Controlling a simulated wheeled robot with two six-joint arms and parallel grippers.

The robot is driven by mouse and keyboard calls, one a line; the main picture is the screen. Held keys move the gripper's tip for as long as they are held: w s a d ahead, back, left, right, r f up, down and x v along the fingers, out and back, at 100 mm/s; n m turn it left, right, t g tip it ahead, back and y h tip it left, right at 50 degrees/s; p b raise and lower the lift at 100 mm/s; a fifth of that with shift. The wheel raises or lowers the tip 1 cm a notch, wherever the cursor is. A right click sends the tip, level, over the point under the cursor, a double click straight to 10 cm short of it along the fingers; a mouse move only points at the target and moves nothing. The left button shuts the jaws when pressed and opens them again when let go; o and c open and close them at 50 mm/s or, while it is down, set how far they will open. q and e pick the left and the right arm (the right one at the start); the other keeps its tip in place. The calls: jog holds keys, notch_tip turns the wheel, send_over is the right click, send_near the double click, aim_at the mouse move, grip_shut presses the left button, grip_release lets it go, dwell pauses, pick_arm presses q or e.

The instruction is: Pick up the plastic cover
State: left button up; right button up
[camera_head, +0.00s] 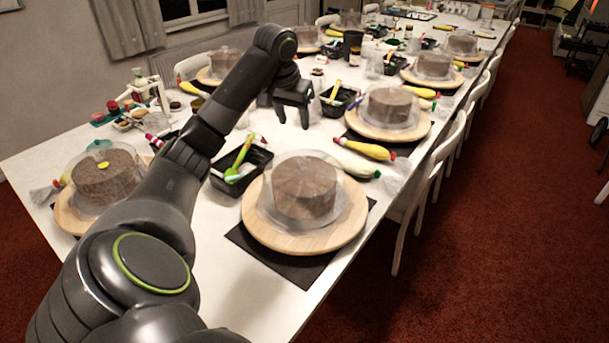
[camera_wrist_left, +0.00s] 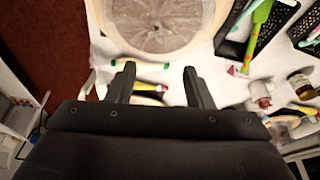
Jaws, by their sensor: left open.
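A clear plastic cover (camera_head: 338,207) stands over a brown round cake (camera_head: 304,185) on a wooden turntable (camera_head: 265,238) near the middle of the head view. The cover also shows at the top of the left wrist view (camera_wrist_left: 160,38), where it is partly cut off. My left gripper (camera_head: 293,122) is open and empty, above the table and beyond this turntable. In the left wrist view its two fingers (camera_wrist_left: 160,72) point toward the cover and are spread apart. Similar covers show over cakes at the left (camera_head: 82,165) and farther back (camera_head: 391,104). My right gripper does not show.
A black basket (camera_head: 255,180) with a green-yellow spatula (camera_head: 240,160) is left of the turntable. A yellow-tipped piping bag (camera_head: 365,150) lies behind it. White chairs (camera_head: 430,175) line the table's right edge. Bare tabletop (camera_head: 225,275) lies in front.

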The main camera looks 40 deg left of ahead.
pick_arm(q)
notch_tip(320, 180, down, 4)
jog(key=p, duration=0.1)
send_over(304, 160)
jog(key=s, duration=0.2)
jog(key=x, duration=0.2)
jog(key=s+x, duration=0.1)
jog(key=x, duration=0.2)
jog(key=shift+f, duration=0.3)
jog(key=shift+d+f, duration=0.15)
jog(key=shift+f, duration=0.15)
jog(key=x, duration=0.1)
jog(key=p+x, duration=0.1)
jog(key=x, duration=0.1)
jog(key=shift+w+d+f, duration=0.1)
jog(key=shift+d+f, duration=0.15)
jog(key=shift+f, duration=0.1)
jog(key=shift+w+f, duration=0.15)
jog(key=shift+f, duration=0.3)
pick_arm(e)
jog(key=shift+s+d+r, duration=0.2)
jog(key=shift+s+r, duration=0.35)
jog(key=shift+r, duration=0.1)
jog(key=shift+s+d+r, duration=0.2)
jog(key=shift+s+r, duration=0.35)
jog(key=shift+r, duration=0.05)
pick_arm(q)
grip_shut()
